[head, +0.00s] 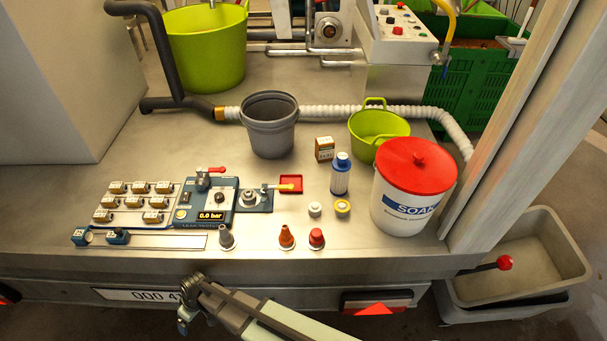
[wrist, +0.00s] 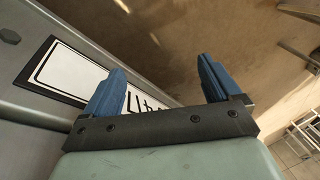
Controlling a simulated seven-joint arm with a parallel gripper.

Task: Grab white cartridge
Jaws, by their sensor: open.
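The licence plate (wrist: 75,80) lies beyond the left finger.
A white bucket (head: 400,212) with a red lid stands close right of the cartridge. The small box (head: 325,149), a green tub (head: 378,128) and a grey bucket (head: 269,135) are behind. A white cap (head: 315,209), a yellow-ringed cap (head: 343,207) and coloured cones (head: 287,236) are in front.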

